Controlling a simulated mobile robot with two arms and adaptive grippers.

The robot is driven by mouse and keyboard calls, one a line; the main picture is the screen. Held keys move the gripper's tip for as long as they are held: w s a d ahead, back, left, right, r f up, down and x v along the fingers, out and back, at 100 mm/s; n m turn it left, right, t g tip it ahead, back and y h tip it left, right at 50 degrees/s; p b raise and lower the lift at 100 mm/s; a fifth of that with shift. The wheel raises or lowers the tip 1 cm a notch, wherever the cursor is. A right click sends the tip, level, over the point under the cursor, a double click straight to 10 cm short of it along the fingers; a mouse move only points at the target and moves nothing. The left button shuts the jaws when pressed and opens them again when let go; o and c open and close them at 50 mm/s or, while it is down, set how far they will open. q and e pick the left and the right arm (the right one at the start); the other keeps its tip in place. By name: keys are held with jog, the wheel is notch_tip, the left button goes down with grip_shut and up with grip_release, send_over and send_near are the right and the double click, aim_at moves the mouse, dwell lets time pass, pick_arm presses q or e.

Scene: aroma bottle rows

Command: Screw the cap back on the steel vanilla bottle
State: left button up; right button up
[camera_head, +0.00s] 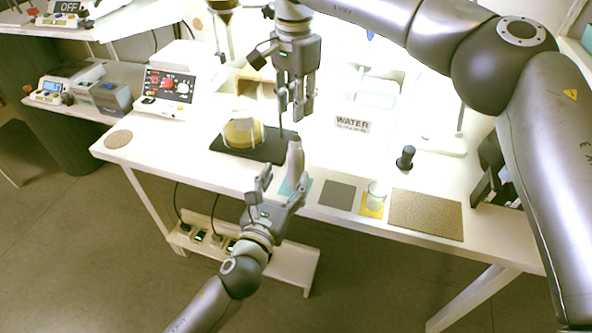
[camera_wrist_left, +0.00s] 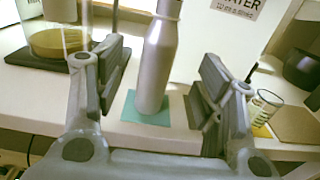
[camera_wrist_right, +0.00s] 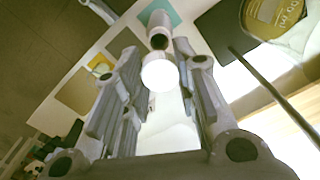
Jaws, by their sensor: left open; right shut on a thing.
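The steel bottle (camera_head: 295,160) stands upright on a teal mat (camera_wrist_left: 130,110). In the left wrist view the bottle (camera_wrist_left: 155,65) is between the spread fingers of my left gripper (camera_wrist_left: 160,80), with a gap on both sides. In the head view my left gripper (camera_head: 281,183) is low at the bottle's front. My right gripper (camera_head: 297,112) points down above the bottle. In the right wrist view it is shut on a pale round cap (camera_wrist_right: 160,74). The bottle (camera_wrist_right: 159,24) shows a dark open mouth just beyond the cap. The cap is apart from the bottle in the head view.
A dark board (camera_head: 222,146) with a yellow round item (camera_head: 243,132) and a thin rod is left of the bottle. A grey mat (camera_head: 337,194), a glass (camera_head: 377,192), a cork mat (camera_head: 426,214) and a black item (camera_head: 405,157) lie right. A WATER sign (camera_head: 352,123) is behind.

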aim_at(293, 163)
pick_arm(q)
jog(key=x, duration=0.8)
pick_arm(e)
jog(key=shift+s+r, duration=0.1)
pick_arm(q)
jog(key=shift+c, duration=0.4)
grip_shut()
pick_arm(e)
jog(key=shift+f, duration=2.5)
